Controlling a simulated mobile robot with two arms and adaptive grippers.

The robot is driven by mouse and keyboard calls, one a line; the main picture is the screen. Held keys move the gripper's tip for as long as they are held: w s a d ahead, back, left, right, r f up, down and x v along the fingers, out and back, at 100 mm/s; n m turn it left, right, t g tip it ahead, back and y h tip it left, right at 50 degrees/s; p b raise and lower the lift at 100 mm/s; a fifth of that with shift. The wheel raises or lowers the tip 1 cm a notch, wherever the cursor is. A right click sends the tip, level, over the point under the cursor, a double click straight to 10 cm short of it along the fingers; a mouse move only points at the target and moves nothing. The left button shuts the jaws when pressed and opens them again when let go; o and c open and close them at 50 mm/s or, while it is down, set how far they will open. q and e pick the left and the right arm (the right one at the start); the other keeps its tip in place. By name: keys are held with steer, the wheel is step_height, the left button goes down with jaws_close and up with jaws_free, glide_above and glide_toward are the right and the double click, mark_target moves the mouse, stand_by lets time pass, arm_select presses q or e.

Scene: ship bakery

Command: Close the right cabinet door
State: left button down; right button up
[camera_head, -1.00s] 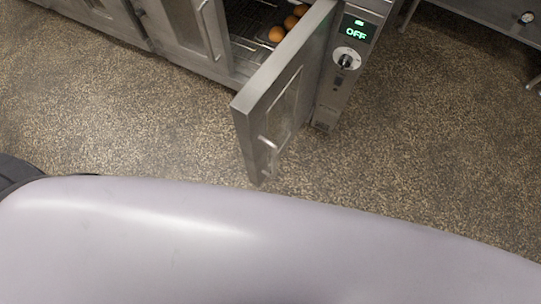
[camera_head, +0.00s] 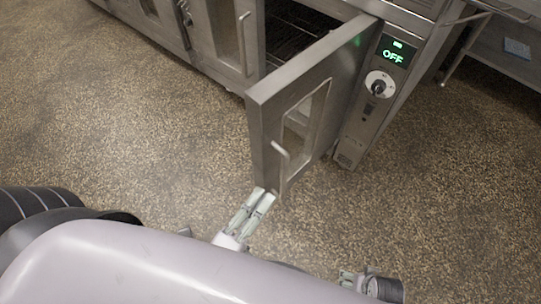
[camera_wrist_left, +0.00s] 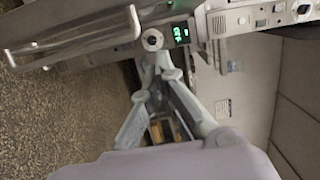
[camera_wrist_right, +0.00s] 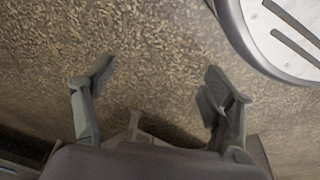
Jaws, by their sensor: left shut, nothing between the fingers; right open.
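The right cabinet door (camera_head: 262,125) is metal with a window and a bar handle (camera_head: 282,165). It stands wide open, hinged beside the control panel. The door's handle side also shows at the upper left of the left wrist view (camera_wrist_left: 75,45). My left gripper (camera_head: 262,193) is shut and empty, with its fingertips by the lower free corner of the door; I cannot tell whether they touch. Its closed fingers show in the left wrist view (camera_wrist_left: 160,62). My right gripper (camera_wrist_right: 158,82) is open and empty above the floor; the head view shows only part of it.
The control panel (camera_head: 378,90) reads OFF beside the opening, where dark racks (camera_head: 290,30) show. Another cabinet door (camera_head: 225,40) to the left is shut. A metal table (camera_head: 500,50) stands at the upper right. The speckled floor (camera_head: 130,120) is clear around the door.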

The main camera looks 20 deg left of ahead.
arm_select(q)
steer(key=w+a+b, duration=0.2)
steer(key=w, duration=0.9)
arm_select(e)
step_height(320, 180, up, 7)
steer(key=w, duration=0.2)
steer(key=shift+t, duration=0.3)
steer(key=shift+a+r, duration=0.1)
steer(key=shift+r, duration=0.05)
